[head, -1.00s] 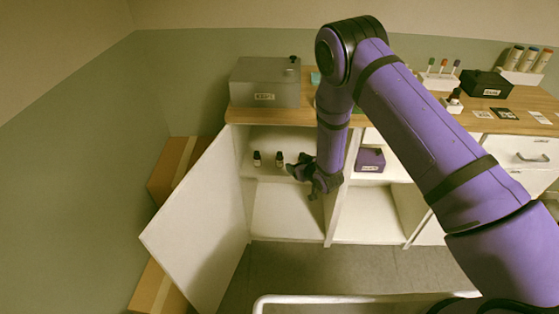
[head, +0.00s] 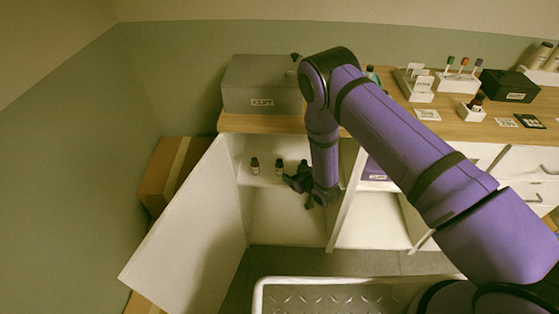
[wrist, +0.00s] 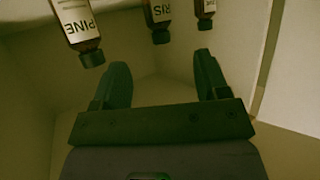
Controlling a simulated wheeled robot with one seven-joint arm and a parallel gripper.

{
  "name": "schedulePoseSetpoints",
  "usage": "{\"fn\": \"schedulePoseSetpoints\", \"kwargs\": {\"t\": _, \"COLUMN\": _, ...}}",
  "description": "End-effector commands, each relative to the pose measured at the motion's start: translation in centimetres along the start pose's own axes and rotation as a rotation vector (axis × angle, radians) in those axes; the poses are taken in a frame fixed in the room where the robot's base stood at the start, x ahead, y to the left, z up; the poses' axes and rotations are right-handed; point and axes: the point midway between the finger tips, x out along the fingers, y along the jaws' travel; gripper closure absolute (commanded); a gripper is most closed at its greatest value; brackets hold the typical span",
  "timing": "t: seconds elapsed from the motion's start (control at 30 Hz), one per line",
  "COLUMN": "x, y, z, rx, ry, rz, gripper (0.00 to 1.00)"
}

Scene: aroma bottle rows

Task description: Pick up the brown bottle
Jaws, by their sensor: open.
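Small brown bottles with dark caps and pale labels stand on the upper shelf of the open cabinet. In the head view I see a left bottle (head: 255,166) and a middle bottle (head: 279,167); a third is mostly hidden by my arm. The wrist view shows three, appearing upside down: one labelled PINE (wrist: 76,28), one with a label partly reading RIS (wrist: 158,17), and a third (wrist: 205,12). My gripper (wrist: 160,66) is open and empty. In the head view my gripper (head: 299,191) is in front of the shelf, to the right of the middle bottle.
The cabinet door (head: 185,235) is swung open on the left. A grey box (head: 262,85) stands on the wooden top above. A divider (head: 343,205) bounds the compartment on the right. A metal-floored tray (head: 350,296) is at the bottom, near me.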

Motion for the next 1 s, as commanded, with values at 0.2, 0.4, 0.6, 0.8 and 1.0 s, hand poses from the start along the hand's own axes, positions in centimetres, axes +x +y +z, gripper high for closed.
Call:
{"fn": "schedulePoseSetpoints", "kwargs": {"t": 0.2, "x": 2.1, "y": -0.1, "z": 0.1, "rx": -0.001, "ry": 0.002, "rz": -0.002, "gripper": 0.32}}
{"fn": "schedulePoseSetpoints", "kwargs": {"t": 0.4, "x": 4.8, "y": -0.1, "z": 0.1, "rx": -0.001, "ry": 0.002, "rz": -0.002, "gripper": 0.32}}
{"fn": "schedulePoseSetpoints", "kwargs": {"t": 0.6, "x": 6.0, "y": -0.1, "z": 0.2, "rx": 0.000, "ry": 0.001, "rz": -0.002, "gripper": 0.32}}
{"fn": "schedulePoseSetpoints", "kwargs": {"t": 0.8, "x": 8.5, "y": -0.1, "z": 0.6, "rx": -0.002, "ry": 0.001, "rz": -0.002, "gripper": 0.32}}
{"fn": "schedulePoseSetpoints", "kwargs": {"t": 1.0, "x": 10.5, "y": -0.1, "z": 0.6, "rx": 0.000, "ry": 0.001, "rz": -0.001, "gripper": 0.32}}
